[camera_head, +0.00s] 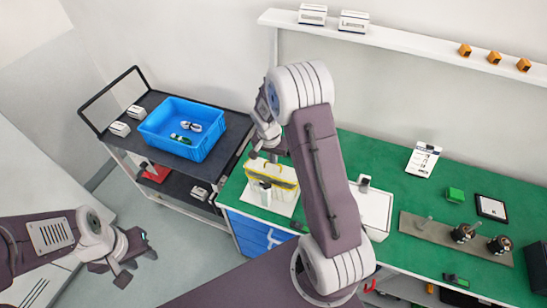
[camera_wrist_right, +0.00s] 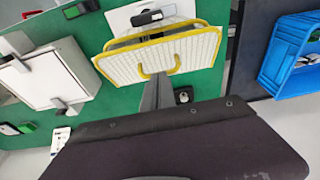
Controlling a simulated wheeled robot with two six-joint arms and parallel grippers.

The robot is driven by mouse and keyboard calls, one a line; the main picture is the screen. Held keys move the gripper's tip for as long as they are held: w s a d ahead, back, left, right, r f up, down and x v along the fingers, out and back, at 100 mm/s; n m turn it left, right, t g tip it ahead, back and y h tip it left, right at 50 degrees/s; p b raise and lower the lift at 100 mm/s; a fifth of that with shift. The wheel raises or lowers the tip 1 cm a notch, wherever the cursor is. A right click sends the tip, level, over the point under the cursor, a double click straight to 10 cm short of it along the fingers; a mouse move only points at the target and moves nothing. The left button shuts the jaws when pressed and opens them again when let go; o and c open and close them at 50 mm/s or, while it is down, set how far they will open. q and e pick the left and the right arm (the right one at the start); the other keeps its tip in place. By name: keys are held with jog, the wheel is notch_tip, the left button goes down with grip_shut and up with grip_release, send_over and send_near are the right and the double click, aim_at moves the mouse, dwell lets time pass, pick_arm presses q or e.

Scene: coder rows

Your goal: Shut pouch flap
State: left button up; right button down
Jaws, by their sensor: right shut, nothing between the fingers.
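The pouch (camera_head: 285,188) is pale and see-through with yellow edging, and stands on a white board (camera_head: 263,207) on the green bench. In the right wrist view, its gridded panel (camera_wrist_right: 185,53) with a yellow loop faces me, and a second yellow edge shows behind it. I cannot tell how far its flap is open. My right gripper (camera_head: 264,150) is at the pouch's upper back edge in the head view; its shut, empty fingers (camera_wrist_right: 158,95) are close by the panel in the wrist view. Contact is unclear. My left gripper (camera_head: 138,264) is open and empty, away at lower left.
A blue crate (camera_head: 163,145) with small items sits on the dark cart (camera_head: 237,122) to the left. A white box (camera_head: 372,209) stands right of the pouch, behind my right arm. A shelf (camera_head: 400,38) runs above.

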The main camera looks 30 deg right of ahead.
aim_at(270, 173)
jog(key=f+b, duration=0.1)
jog(key=s+a+f+b, duration=0.1)
jog(key=b, duration=0.1)
jog(key=a+b, duration=0.1)
jog(key=b, duration=0.1)
jog(key=shift+s+f, duration=0.3)
jog(key=shift+f, duration=0.1)
jog(key=shift+s+a+b, duration=0.25)
jog(key=shift+b, duration=0.1)
jog(key=shift+r, duration=0.1)
jog(key=shift+d, duration=0.1)
jog(key=shift+w+d+r+p, duration=0.25)
jog(key=shift+r+p, duration=0.05)
jog(key=shift+p, duration=0.2)
jog(key=shift+w+d, duration=0.25)
jog(key=shift+d, duration=0.05)
